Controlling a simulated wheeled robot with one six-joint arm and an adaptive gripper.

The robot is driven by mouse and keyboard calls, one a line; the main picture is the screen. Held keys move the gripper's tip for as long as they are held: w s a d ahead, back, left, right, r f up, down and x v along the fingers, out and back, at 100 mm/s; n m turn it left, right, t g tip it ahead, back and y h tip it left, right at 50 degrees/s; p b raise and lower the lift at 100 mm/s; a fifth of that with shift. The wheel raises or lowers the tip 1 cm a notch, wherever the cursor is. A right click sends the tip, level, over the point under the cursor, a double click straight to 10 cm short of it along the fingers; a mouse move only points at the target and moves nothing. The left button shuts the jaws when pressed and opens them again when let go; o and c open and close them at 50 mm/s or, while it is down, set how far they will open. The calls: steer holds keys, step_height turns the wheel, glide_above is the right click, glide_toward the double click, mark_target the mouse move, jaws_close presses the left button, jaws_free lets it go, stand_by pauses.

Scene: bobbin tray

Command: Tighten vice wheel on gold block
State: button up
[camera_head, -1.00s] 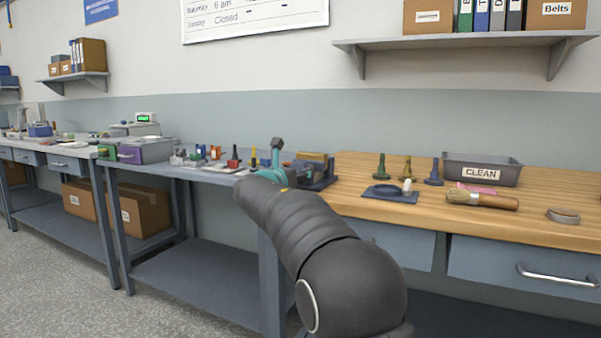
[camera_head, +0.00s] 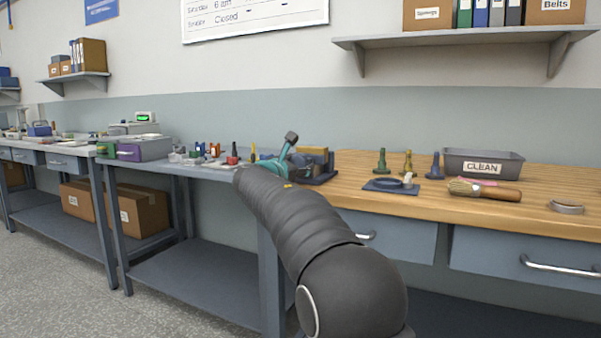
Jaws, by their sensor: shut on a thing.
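The vice (camera_head: 326,171) stands at the left end of the wooden bench top, dark blue-grey. The gold block (camera_head: 312,151) shows as a brown-gold shape at the vice, just right of my gripper. My gripper (camera_head: 284,162) is at the left side of the vice, with its teal part rolled over and a grey end leaning up to the right. It is shut on the vice wheel, which is mostly hidden behind my gripper and arm. The fingertips are too small and covered to make out.
Green, gold and blue spindle-like pieces (camera_head: 407,163) stand right of the vice. A dark pad (camera_head: 390,185) with a ring, a brush (camera_head: 485,193) and a grey CLEAN bin (camera_head: 483,164) lie farther right. Small coloured parts (camera_head: 232,157) crowd the left bench.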

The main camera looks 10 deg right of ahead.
steer(key=m+b, duration=0.1)
steer(key=m, duration=0.1)
steer(key=m+b, duration=0.2)
steer(key=m, duration=0.1)
steer(key=shift+d+f+m+b, duration=0.15)
steer(key=shift+f+m+b, duration=0.1)
steer(key=shift+m+b, duration=0.1)
steer(key=shift+s+m+b, duration=0.1)
steer(key=shift+m+b, duration=0.95)
steer(key=shift+m, duration=0.8)
steer(key=shift+r, duration=0.1)
steer(key=o, duration=1.2)
steer(key=shift+d, duration=0.1)
steer(key=shift+a+r, duration=0.1)
steer(key=shift+a, duration=0.1)
